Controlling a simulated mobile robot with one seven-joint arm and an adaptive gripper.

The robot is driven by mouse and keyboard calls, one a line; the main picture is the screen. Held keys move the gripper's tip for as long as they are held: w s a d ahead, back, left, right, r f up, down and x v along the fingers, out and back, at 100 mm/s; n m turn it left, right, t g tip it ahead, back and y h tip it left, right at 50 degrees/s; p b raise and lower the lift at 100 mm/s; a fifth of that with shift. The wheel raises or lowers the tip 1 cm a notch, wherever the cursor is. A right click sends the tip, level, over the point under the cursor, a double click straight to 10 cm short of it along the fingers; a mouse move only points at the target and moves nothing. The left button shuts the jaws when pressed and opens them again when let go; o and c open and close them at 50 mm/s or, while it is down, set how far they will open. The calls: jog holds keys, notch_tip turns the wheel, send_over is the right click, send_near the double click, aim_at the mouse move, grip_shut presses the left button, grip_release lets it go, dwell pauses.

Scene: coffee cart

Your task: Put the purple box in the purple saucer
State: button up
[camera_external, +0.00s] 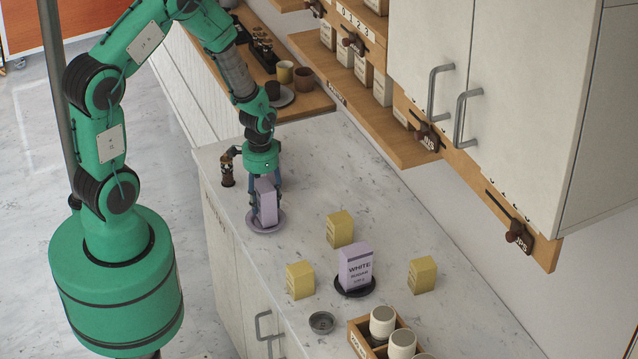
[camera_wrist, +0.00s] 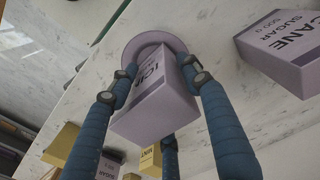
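A purple box (camera_external: 265,203) is between the fingers of my gripper (camera_external: 265,182) in the external view. In the wrist view this box (camera_wrist: 155,108) reads "ICIN…", and the blue fingers of my gripper (camera_wrist: 160,72) close on its two sides. The purple saucer (camera_external: 250,224) is directly under the box; its rim also shows in the wrist view (camera_wrist: 150,38). The box's bottom is within the saucer's outline, and I cannot tell whether it touches. A second purple box (camera_external: 356,262), marked "WHITE SUGAR", stands on a dark saucer (camera_external: 341,288).
A "CANE SUGAR" box (camera_wrist: 285,55) is beside my gripper in the wrist view. A grey dish (camera_external: 321,322) and a wooden crate (camera_external: 358,340) of cups are at the front.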

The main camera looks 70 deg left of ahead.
jog(key=shift+o, duration=0.9)
notch_tip(320, 180, up, 12)
jog(key=shift+r, duration=0.15)
dwell(0.8)
